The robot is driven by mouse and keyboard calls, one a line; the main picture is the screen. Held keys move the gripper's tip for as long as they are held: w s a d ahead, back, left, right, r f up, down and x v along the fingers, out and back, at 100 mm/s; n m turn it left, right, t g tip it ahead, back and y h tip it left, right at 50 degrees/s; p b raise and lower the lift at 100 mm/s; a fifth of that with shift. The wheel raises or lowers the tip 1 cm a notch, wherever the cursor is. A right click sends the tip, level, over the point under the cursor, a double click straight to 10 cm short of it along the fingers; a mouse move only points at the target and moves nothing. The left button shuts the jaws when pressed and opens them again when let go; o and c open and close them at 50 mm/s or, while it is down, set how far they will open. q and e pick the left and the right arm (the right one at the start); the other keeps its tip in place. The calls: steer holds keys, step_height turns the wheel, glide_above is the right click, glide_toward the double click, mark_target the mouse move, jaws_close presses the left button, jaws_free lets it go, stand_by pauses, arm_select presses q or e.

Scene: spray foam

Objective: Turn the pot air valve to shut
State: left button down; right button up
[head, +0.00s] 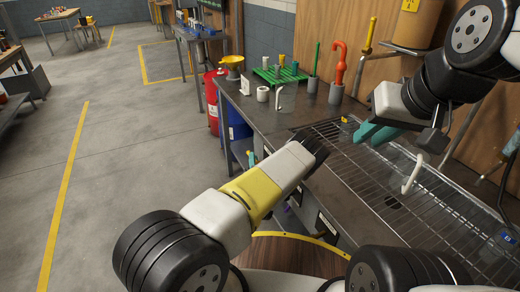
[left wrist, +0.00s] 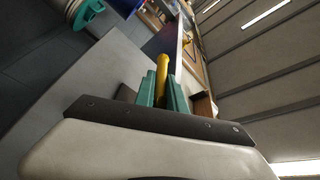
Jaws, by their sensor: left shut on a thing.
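My left gripper (left wrist: 160,88) has its teal fingers around a yellow rod-like handle (left wrist: 162,70) in the left wrist view, and it is shut on it. In the head view the left arm reaches over the bench from the bottom left, and its dark wrist end (head: 312,148) hides the fingers and the handle. I cannot make out a valve body or pot around the handle, so I cannot tell which way it is turned. My right gripper (head: 372,134) shows teal fingers, apart and empty, above the wire rack.
A wire rack (head: 410,190) covers much of the metal bench (head: 255,115). A green peg rack (head: 280,74), a white roll (head: 263,94), a red tool in a holder (head: 338,64) stand at its back. A red drum (head: 211,100) stands left of the bench.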

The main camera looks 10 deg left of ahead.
arm_select(q)
steer(key=shift+r+t, duration=0.15)
steer(key=shift+t, duration=0.15)
stand_by(0.4)
steer(key=c, duration=1.4)
jaws_free()
steer(key=v, duration=0.7)
steer(key=shift+s+d, duration=0.1)
steer(key=shift+s, duration=0.25)
steer(key=shift+s, duration=0.1)
